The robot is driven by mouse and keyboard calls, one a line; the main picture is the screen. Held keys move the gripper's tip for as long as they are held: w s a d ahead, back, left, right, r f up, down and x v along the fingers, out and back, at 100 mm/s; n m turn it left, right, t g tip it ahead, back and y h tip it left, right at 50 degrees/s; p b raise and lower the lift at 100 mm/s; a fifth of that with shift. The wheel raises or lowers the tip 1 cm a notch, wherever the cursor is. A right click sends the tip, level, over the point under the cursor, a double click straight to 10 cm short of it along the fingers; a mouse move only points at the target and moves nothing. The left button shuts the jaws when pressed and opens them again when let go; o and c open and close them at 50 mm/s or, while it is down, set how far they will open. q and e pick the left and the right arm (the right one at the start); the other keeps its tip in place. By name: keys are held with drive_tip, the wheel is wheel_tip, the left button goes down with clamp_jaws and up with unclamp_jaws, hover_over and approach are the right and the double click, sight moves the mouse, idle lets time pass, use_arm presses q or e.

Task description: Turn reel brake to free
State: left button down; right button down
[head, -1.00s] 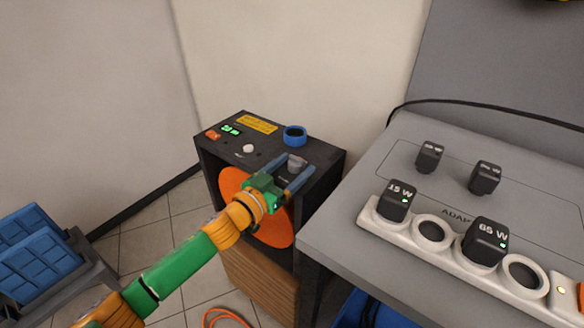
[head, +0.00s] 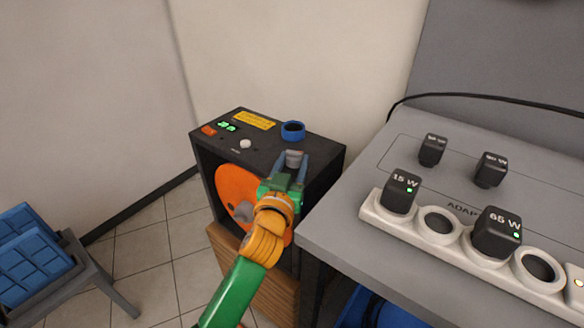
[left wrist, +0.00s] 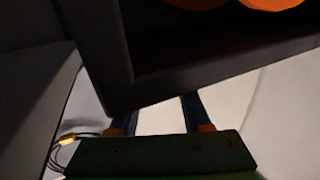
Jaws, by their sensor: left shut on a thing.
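The black reel box (head: 325,160) stands against the back wall with an orange reel (head: 231,188) inside its open front. A short grey knob (head: 294,156) sticks up from its top panel near the front right. I take it to be the reel brake; no label on it is readable. My left gripper (head: 291,168) is shut on this knob, fingers on either side, and they partly hide it. In the left wrist view the gripper's fingers (left wrist: 160,115) run up behind the dark box frame (left wrist: 117,75), so the knob is hidden there. My right gripper is not in view.
A blue ring (head: 293,131), a white button (head: 246,144), a green display (head: 228,126) and a yellow label (head: 254,121) are on the box top. A grey bench (head: 345,195) with a power strip (head: 402,227) and adapters stands close right. A blue crate (head: 30,250) is at left.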

use_arm(q)
drive_tip(key=shift+c, duration=1.8)
unclamp_jaws()
drive_tip(key=v, duration=0.7)
drive_tip(key=shift+p, duration=0.35)
